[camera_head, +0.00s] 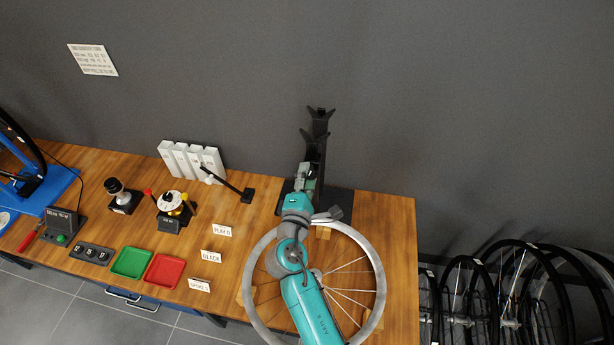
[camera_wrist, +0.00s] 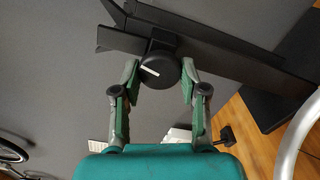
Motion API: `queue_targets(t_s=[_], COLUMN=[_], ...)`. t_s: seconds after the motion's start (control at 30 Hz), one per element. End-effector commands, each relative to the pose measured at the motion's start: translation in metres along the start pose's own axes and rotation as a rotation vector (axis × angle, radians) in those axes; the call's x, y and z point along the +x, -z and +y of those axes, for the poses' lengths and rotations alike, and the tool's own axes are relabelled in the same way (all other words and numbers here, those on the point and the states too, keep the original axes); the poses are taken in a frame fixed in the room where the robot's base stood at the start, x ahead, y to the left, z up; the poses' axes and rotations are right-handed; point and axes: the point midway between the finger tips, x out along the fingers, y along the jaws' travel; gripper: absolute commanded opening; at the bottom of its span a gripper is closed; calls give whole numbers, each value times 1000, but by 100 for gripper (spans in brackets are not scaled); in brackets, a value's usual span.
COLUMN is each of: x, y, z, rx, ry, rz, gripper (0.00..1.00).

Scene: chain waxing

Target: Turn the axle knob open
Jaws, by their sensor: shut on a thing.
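The axle knob (camera_wrist: 158,72) is a round black knob with a white mark line, on the side of a dark stand post (camera_wrist: 225,55) in the wrist view. My gripper (camera_wrist: 161,80) has its two fingers on either side of the knob and is shut on it. The white line runs slightly tilted across the knob's face. In the head view the black stand (camera_head: 319,140) rises at the table's back edge, with my gripper (camera_head: 306,178) against its lower part. The knob is hidden there by my gripper and arm.
A bare spoked wheel rim (camera_head: 376,275) lies on the wooden table (camera_head: 398,230) under my arm. To the left are a green tray (camera_head: 132,263), a red tray (camera_head: 164,271), label cards and white boxes (camera_head: 190,158). Wheels stand on the floor at right.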

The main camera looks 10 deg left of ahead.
Motion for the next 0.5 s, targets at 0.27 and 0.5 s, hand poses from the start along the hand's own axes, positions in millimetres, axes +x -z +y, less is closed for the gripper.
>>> queue_targets(t_s=[0.27, 0.5], x=[0, 0], y=[1, 1], z=[-1, -2], rx=[-180, -262], ry=[0, 0], rz=[2, 3], gripper=[8, 8])
